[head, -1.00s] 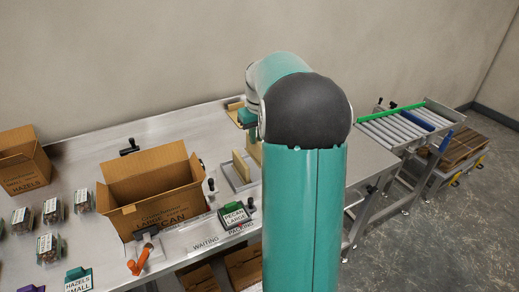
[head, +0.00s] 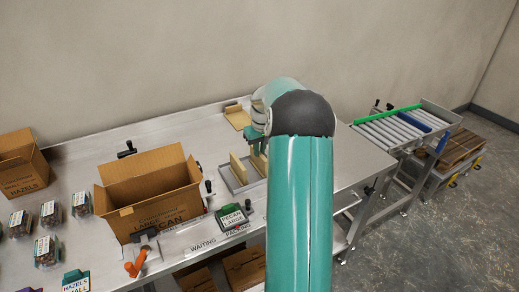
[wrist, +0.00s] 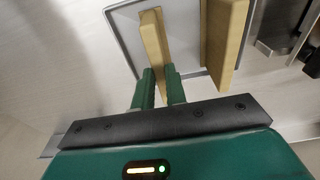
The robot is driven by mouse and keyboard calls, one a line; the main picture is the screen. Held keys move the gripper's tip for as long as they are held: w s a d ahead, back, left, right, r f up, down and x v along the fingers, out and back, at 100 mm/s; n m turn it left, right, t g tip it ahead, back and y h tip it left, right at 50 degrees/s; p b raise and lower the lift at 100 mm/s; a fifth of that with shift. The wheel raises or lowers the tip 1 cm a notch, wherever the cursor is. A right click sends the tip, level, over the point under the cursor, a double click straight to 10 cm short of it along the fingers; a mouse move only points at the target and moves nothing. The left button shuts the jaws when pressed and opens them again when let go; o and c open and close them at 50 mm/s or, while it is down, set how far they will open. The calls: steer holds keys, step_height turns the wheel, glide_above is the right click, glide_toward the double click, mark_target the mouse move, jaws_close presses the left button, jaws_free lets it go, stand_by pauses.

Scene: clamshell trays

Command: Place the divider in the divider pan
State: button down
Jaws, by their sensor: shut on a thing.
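The divider pan (head: 228,186) is a shallow grey metal tray on the bench, right of the open carton. My gripper (wrist: 161,90) is shut on a tan cardboard divider (wrist: 155,42), which stands on edge over the pan. That divider also shows below the gripper in the head view (head: 259,163), partly hidden by my arm. A second tan divider (head: 238,169) stands upright at the pan, apart from the held one; the wrist view shows it to the right (wrist: 223,40). Whether the held divider touches the pan floor cannot be told.
An open carton (head: 150,190) stands close left of the pan, with a dark post (head: 208,187) between. A tan tray (head: 237,117) lies behind. Clamshells (head: 48,213) sit far left. A roller conveyor (head: 405,128) is right.

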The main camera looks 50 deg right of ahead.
steer(key=shift+f, duration=0.15)
steer(key=c, duration=1.4)
jaws_free()
steer(key=shift+c, duration=0.2)
step_height(320, 180, up, 12)
steer(key=s, duration=0.1)
steer(key=s+a+r+n+t, duration=0.1)
steer(key=a+r, duration=0.2)
steer(key=a, duration=0.5)
steer(key=s+a+r+h, duration=0.1)
steer(key=a+r, duration=0.2)
steer(key=a, duration=0.5)
steer(key=s+a+r+n+t, duration=0.1)
steer(key=s+a+r, duration=0.15)
steer(key=a, duration=0.55)
steer(key=s+a+f+t, duration=0.1)
steer(key=s+a+f, duration=0.1)
steer(key=s+a, duration=0.6)
steer(key=s+a+f+n+t+y, duration=0.1)
steer(key=s+a+f, duration=0.1)
steer(key=s+a, duration=0.6)
steer(key=shift+a+f+n, duration=0.3)
steer(key=shift+a, duration=0.95)
